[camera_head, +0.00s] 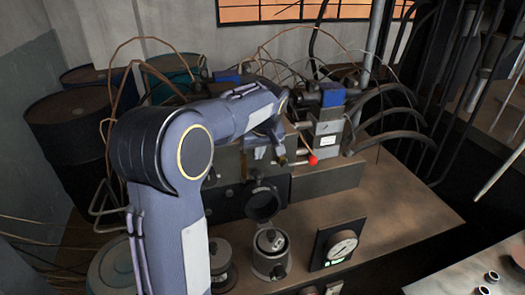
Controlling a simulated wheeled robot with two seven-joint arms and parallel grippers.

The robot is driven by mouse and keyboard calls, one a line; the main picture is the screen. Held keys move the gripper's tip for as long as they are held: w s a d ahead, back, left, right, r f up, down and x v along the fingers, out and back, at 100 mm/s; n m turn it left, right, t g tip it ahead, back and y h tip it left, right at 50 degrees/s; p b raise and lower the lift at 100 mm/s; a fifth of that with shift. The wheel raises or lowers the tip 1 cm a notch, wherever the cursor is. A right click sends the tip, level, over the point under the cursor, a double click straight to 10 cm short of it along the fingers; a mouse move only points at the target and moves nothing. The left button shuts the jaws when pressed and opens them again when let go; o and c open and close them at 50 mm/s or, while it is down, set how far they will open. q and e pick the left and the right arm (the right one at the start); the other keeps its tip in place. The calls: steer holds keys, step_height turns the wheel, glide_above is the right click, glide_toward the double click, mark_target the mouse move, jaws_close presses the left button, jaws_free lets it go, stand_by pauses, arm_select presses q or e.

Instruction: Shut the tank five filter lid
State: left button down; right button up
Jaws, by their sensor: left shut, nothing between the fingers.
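An open round dark lid (262,204) stands raised behind a grey cylindrical filter housing (270,262) on the brown bench. I cannot read a label telling which tank it belongs to. My left arm comes in from the lower left and bends over toward the machinery. My left gripper (268,153) points down above and behind the raised lid, close to the dark block; it is shut and empty. The fingertips are small and partly lost against the dark block, so I cannot tell whether they touch anything. My right gripper is not in view.
A second cylindrical housing (219,268) stands to the left, partly hidden by my arm. A gauge box (339,246) stands to the right. A red knob (313,160), blue-topped valve (331,96) and hoses crowd the back. Bare bench top (400,215) lies at right.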

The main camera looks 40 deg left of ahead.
arm_select(q)
steer(key=x, duration=0.7)
steer(key=shift+p, duration=0.35)
